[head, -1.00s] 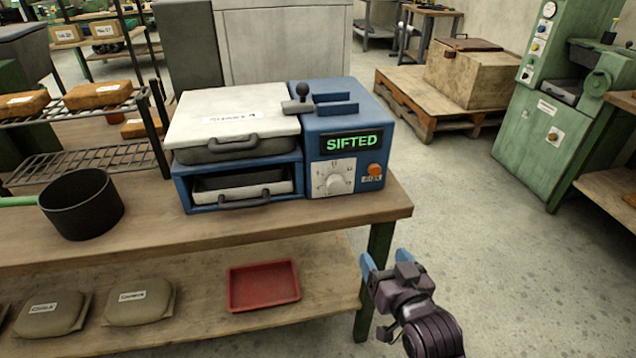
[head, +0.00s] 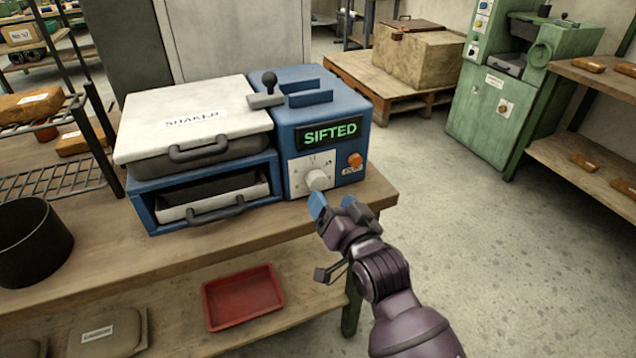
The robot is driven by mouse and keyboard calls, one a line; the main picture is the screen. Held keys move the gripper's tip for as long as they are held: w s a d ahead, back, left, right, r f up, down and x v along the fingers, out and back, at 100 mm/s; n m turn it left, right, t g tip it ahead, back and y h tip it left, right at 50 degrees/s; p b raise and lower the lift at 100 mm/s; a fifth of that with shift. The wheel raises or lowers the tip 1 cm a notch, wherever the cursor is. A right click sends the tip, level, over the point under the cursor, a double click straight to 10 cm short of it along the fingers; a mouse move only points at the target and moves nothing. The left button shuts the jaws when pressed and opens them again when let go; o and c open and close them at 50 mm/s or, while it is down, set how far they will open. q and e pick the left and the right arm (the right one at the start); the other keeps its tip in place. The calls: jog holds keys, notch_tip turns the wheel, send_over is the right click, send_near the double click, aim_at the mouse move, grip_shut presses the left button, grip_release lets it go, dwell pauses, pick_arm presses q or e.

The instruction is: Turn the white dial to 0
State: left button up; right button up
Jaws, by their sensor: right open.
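The white dial (head: 317,180) sits on a pale panel on the front of the blue shaker machine (head: 290,120). Its scale marks are too small to read. A green SIFTED display (head: 330,133) is above it and an orange button (head: 355,160) is to its right. My right gripper (head: 334,203) is open and empty, with blue fingertips just below and to the right of the dial, apart from it as far as I can tell. My left gripper is not in view.
The shaker stands on a wooden bench (head: 90,250) with a white lid (head: 190,118) and a drawer below it. A black pot (head: 32,245) is at left. A red tray (head: 243,298) lies on the lower shelf.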

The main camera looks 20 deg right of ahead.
aim_at(320, 184)
jog(key=w+b, duration=0.1)
jog(key=w, duration=0.4)
jog(key=shift+w+a+f, duration=0.1)
jog(key=shift+w+f, duration=0.05)
jog(key=shift+w, duration=0.1)
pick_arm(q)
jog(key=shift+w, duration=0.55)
pick_arm(e)
jog(key=shift+w, duration=0.7)
jog(key=c, duration=0.9)
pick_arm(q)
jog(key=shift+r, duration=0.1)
pick_arm(e)
jog(key=shift+r, duration=0.2)
